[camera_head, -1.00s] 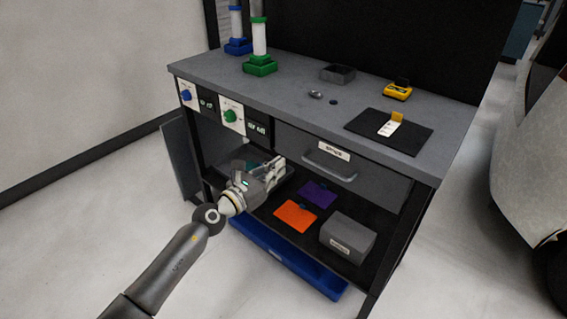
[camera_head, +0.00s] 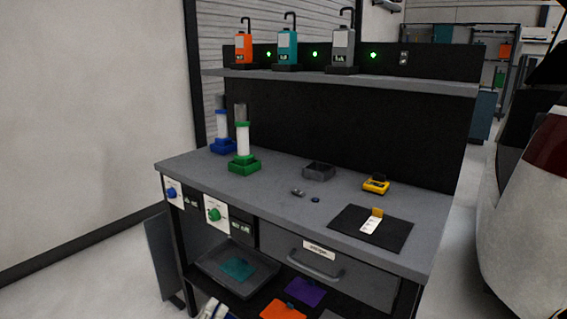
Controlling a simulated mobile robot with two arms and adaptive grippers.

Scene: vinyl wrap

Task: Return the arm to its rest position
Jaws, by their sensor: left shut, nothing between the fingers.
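Only a small part of my left gripper (camera_head: 214,309) shows, at the bottom edge in front of the workbench's lower shelf. It is shut and holds nothing that I can see. The rest of that arm is below the picture. My right gripper is not in view. The workbench (camera_head: 235,185) has a grey top and a closed drawer (camera_head: 345,275) with a handle under it.
A grey tray (camera_head: 207,268) holds a teal sheet (camera_head: 237,268). Purple (camera_head: 306,291) and orange (camera_head: 282,310) sheets lie on the lower shelf. A green-based cylinder (camera_head: 244,164) and a yellow device (camera_head: 376,184) stand on top. A car (camera_head: 525,220) is at the right.

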